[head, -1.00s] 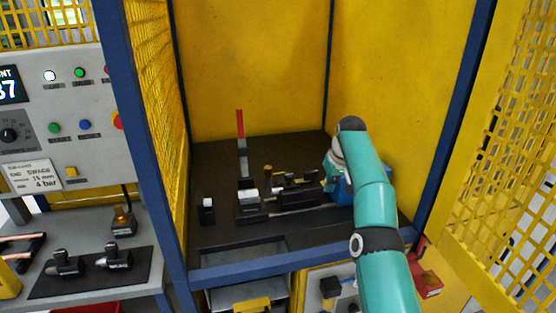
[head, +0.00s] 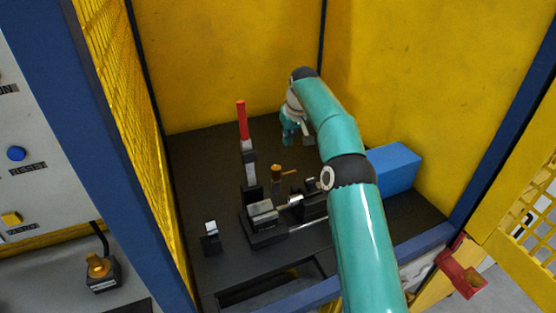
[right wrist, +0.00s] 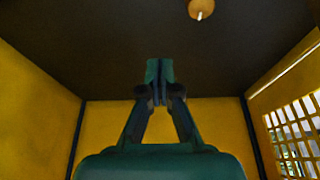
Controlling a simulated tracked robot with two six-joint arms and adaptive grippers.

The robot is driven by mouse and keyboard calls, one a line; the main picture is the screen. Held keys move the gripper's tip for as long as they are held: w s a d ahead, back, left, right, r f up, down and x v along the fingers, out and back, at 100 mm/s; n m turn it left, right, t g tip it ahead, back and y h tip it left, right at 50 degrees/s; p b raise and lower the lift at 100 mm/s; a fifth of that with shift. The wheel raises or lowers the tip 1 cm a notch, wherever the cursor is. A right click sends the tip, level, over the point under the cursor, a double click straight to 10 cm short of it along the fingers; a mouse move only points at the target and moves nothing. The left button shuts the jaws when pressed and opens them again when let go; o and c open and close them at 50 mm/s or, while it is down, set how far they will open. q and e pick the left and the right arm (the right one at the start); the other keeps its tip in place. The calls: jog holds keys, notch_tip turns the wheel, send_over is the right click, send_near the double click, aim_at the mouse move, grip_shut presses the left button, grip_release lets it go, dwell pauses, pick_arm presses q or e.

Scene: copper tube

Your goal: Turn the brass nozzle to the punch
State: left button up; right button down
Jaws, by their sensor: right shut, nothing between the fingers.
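The brass nozzle (head: 290,172) sticks out sideways to the right from the top of a short brass-capped post (head: 277,180) on the black bench. In the right wrist view a round brass-coloured piece (right wrist: 201,9), probably the top of this post, shows at the upper edge. My right gripper (head: 291,138) is behind the nozzle in the head view, apart from it. Its fingers (right wrist: 159,74) are closed together and empty. Dark tooling (head: 312,205) stands right of the post, partly behind my right arm; I cannot tell which part is the punch. My left gripper is out of view.
A red-handled upright lever (head: 242,120) stands left of the post. A clamp block (head: 264,216) sits in front, a small block (head: 211,238) further left. A blue box (head: 395,168) is at the right. Yellow walls (head: 225,60) enclose the bench; its back left is clear.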

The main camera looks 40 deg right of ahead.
jog(key=p+x, duration=0.2)
jog(key=x, duration=0.7)
jog(key=shift+w+a, duration=0.1)
jog(key=shift+a, duration=0.1)
jog(key=shift+f+b, duration=0.5)
jog(key=shift+b, duration=0.25)
jog(key=s+b, duration=0.1)
jog(key=b, duration=0.2)
jog(key=shift+s+a+f, duration=0.25)
jog(key=shift+s+a, duration=0.1)
jog(key=shift+s, duration=0.05)
jog(key=shift+s+r, duration=0.2)
jog(key=shift+s, duration=0.05)
jog(key=shift+s+a+f, duration=0.15)
jog(key=shift+s+a, duration=0.15)
jog(key=shift+s, duration=0.4)
